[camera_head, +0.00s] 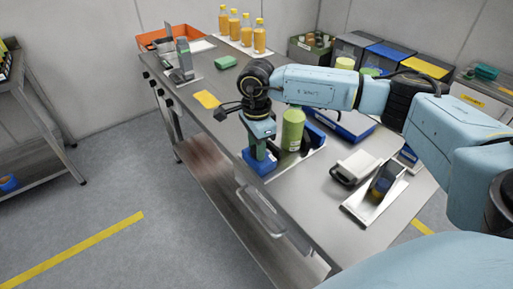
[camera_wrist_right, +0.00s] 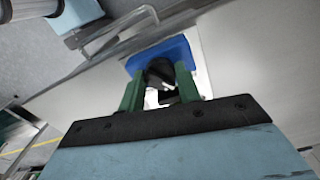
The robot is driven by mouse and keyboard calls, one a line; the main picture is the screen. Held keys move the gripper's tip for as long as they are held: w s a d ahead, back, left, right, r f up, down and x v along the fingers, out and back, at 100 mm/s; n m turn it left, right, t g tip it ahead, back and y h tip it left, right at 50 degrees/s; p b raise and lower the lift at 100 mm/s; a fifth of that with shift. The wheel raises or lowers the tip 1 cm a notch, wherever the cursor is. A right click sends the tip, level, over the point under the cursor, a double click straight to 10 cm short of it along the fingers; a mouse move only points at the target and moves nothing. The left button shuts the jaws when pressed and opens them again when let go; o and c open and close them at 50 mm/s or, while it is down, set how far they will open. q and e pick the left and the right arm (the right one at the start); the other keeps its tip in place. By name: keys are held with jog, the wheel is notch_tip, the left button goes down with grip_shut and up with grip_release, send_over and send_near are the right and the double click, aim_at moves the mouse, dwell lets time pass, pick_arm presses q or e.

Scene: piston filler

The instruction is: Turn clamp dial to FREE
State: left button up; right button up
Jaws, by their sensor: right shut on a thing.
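The clamp dial appears to be the small black knob (camera_wrist_right: 160,76) in the right wrist view, on or in front of a blue block (camera_wrist_right: 160,53). In the head view the blue block (camera_head: 260,164) stands at the table's front edge, and the dial is hidden there by the gripper. My right gripper (camera_head: 258,150) points down at the block. Its green fingers (camera_wrist_right: 159,85) stand on both sides of the black knob and are shut on it. No dial marking is readable. My left gripper is not in view.
A green cylinder (camera_head: 293,130) stands close right of the gripper. A grey box device (camera_head: 356,167) and a dark stand on a plate (camera_head: 382,181) are farther right. A yellow card (camera_head: 207,99) lies to the left. Orange bottles (camera_head: 247,29) stand at the back. A handle (camera_head: 262,213) sticks out below the table edge.

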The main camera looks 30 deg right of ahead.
jog(key=shift+n, duration=0.6)
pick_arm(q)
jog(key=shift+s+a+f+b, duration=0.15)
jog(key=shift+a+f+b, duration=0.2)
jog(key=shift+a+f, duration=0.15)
pick_arm(e)
jog(key=shift+n, duration=0.5)
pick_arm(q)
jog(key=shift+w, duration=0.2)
pick_arm(e)
jog(key=shift+r, duration=0.1)
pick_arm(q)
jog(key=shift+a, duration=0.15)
pick_arm(e)
jog(key=o, duration=1)
jog(key=shift+c, duration=0.2)
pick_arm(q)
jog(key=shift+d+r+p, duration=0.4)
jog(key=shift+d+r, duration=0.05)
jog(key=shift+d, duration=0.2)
pick_arm(e)
notch_tip(320, 180, up, 13)
jog(key=shift+r, duration=0.15)
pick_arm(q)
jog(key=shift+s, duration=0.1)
pick_arm(e)
jog(key=shift+s, duration=0.1)
